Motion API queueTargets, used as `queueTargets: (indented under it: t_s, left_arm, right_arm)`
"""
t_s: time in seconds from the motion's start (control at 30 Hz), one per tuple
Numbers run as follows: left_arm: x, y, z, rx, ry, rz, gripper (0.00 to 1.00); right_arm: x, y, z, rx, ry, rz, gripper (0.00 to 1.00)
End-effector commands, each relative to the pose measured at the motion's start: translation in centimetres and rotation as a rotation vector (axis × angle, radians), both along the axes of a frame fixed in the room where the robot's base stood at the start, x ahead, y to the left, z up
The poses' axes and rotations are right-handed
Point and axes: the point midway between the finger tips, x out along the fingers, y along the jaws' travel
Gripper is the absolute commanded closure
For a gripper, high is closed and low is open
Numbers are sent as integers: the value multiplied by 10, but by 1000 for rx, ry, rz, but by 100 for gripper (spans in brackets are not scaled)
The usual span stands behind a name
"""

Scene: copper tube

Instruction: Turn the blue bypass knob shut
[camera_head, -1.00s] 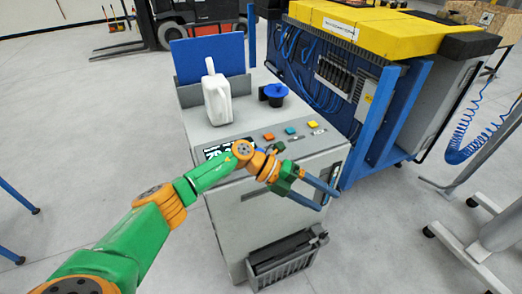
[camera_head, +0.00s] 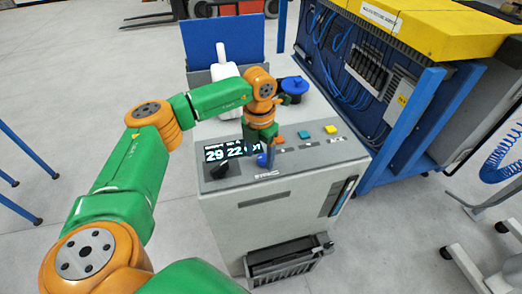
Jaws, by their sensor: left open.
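The blue knob (camera_head: 262,160) is on the control panel on top of the grey machine (camera_head: 240,222), just right of the lit display. My left gripper (camera_head: 268,150) points down over the panel, right at the blue knob. It is open. Its fingers partly hide the knob, and I cannot tell whether they are around it, beside it or touching it. My right gripper is not in view.
A lit display (camera_head: 224,151) and a black knob (camera_head: 220,169) sit left of the blue knob. Orange, teal and yellow buttons (camera_head: 330,129) are to its right. A white jug (camera_head: 223,66) and a blue-capped part (camera_head: 294,88) stand behind. A blue-framed cabinet (camera_head: 400,110) is close on the right.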

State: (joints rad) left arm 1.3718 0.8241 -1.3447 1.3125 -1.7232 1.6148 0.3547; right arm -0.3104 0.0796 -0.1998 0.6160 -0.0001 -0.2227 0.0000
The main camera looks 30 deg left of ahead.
Motion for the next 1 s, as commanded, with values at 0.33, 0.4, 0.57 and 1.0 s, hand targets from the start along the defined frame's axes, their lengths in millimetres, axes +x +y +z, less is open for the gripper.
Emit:
queueTargets:
  t_s: [0.33, 0.4, 0.57, 1.0]
  left_arm:
    - [0, -1, -3, -2, -2, -1, 55]
    - [0, -1, -3, -2, -2, -1, 74]
    - [0, -1, -3, -2, -1, -1, 100]
    - [0, -1, -3, -1, 0, -111, 100]
  right_arm:
    - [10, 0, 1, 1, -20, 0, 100]
    - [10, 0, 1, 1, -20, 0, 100]
    - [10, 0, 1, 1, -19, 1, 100]
    - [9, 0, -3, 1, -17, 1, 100]
